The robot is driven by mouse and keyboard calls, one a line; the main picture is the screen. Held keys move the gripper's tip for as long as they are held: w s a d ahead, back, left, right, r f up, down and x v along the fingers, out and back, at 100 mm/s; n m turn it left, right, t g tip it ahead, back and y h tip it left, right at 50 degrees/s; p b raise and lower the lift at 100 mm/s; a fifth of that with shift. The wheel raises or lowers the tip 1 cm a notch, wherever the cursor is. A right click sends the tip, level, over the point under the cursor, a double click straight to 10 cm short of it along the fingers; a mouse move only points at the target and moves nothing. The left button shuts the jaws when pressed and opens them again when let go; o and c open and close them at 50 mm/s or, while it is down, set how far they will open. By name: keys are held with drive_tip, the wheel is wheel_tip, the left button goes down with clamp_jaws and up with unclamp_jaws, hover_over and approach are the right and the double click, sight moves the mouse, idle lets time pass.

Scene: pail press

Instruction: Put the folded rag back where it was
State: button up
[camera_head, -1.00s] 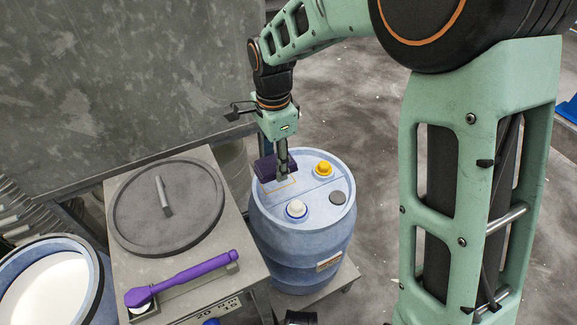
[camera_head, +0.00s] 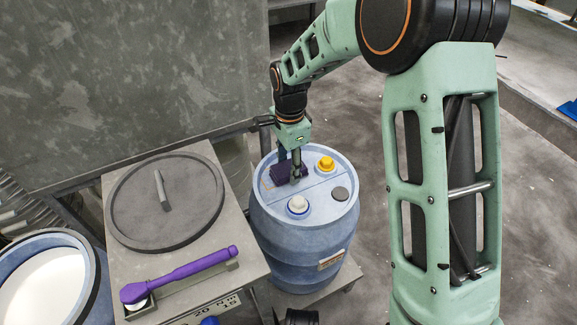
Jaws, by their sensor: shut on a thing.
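The folded rag (camera_head: 280,173) is dark purple. My gripper (camera_head: 296,176) is shut on it over the back left part of the blue drum's lid (camera_head: 320,188). The rag is low, at or just above the lid; I cannot tell whether it touches. A faint orange outline (camera_head: 268,184) on the lid shows partly at the rag's left, and the rest is hidden by the rag and gripper.
The lid carries a yellow cap (camera_head: 325,165), a white cap (camera_head: 297,206) and a grey disc (camera_head: 341,194). At left, a bench (camera_head: 190,160) holds a round dark cover (camera_head: 140,215) and a purple wrench (camera_head: 180,274). An open pail (camera_head: 50,290) stands bottom left.

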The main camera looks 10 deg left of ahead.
sight(289, 168)
drive_tip(key=shift+f, duration=0.1)
drive_tip(key=o, duration=1.1)
wheel_tip(289, 168, up, 12)
drive_tip(key=p, duration=0.2)
drive_tip(key=shift+s+p, duration=0.15)
drive_tip(key=shift+p, duration=0.2)
drive_tip(key=shift+d, duration=0.1)
